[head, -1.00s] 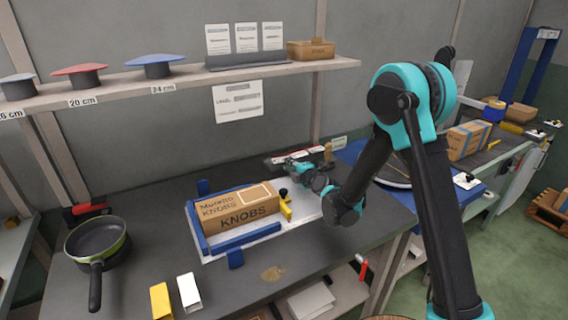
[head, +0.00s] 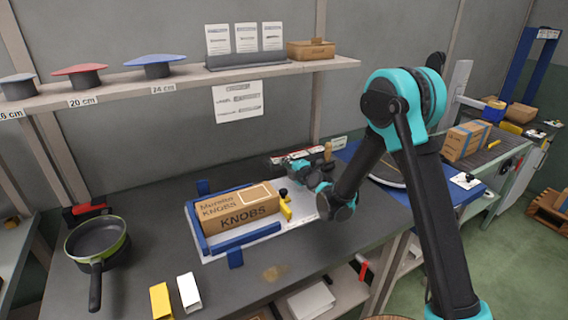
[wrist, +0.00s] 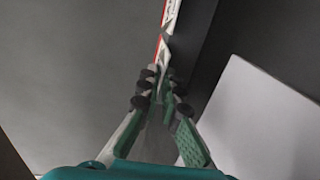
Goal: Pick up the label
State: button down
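A white strip with a red edge and dark print, which looks like the label (wrist: 170,14), runs down from the top of the wrist view. Its near end is just ahead of my fingertips. My gripper (wrist: 160,78) has its two fingers a small gap apart, with nothing clearly held between them. In the head view my gripper (head: 284,167) is low over the back of the bench, beside a dark holder with a white and red front (head: 297,158). My gripper hides part of that holder.
A KNOBS carton (head: 236,209) sits in a blue-railed fixture (head: 243,241) left of my gripper. A pan (head: 96,243) and yellow and white blocks (head: 161,301) are farther left. A shelf (head: 190,83) hangs above. A pale panel (wrist: 258,125) is at right in the wrist view.

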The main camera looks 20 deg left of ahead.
dwell(0.4)
notch_tip(320, 180, up, 2)
jog(key=shift+r, duration=0.2)
jog(key=r+v, duration=0.2)
jog(key=v, duration=1.2)
jog(key=shift+d+r, duration=0.15)
jog(key=shift+r, duration=0.05)
jog(key=shift+s, duration=0.15)
